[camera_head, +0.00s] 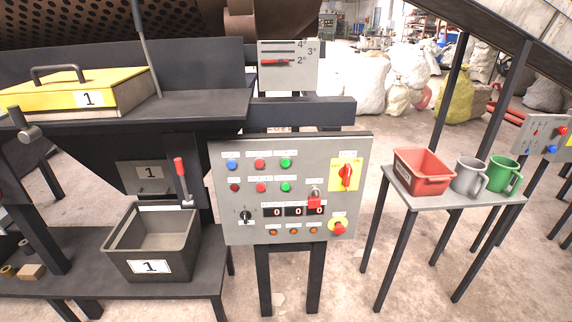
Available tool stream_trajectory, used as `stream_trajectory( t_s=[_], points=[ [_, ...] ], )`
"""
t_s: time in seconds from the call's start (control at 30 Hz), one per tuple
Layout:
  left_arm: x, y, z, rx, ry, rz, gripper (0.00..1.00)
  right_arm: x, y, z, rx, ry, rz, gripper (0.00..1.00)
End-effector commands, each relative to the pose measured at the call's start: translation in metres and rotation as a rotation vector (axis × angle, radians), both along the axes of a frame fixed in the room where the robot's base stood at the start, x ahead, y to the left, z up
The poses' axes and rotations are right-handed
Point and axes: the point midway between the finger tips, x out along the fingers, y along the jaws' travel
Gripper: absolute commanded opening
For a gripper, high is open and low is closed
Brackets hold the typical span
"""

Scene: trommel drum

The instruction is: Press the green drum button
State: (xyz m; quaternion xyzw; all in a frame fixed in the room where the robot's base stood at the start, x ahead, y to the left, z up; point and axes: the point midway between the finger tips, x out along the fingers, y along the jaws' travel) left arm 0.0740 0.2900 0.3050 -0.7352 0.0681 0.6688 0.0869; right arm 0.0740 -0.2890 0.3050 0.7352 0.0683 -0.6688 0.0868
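A grey control panel (236,215) stands upright in the middle of the head view. Its upper row has a blue button (232,165), a red button (259,164) and a green button (286,163). The row below has a dark red light or button (235,188), a red button (261,188) and a second green button (285,187). The white labels above them are too small to read, so I cannot tell which green one is for the drum. Neither of my grippers shows in this view.
The panel also carries a red rotary switch (346,175), a red padlock (315,202), a black knob (245,216) and a red stop button (338,228). A lever (181,180) and bin (188,240) stand left. A side table (437,202) with a red box and mugs stands right.

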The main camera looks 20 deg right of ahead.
Motion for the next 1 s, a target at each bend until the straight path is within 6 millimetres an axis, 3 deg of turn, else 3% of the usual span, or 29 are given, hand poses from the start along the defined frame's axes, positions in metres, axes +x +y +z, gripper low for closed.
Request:
stream_trajectory(
  t_s=[0.07, 0.73, 1.0],
  points=[
    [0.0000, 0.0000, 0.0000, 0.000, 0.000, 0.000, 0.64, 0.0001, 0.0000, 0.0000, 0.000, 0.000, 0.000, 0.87],
    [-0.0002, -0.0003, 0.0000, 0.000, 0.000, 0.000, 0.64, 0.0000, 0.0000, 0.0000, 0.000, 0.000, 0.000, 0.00],
    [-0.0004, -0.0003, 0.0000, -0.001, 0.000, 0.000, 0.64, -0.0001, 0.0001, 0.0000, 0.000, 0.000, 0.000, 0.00]
  ],
)
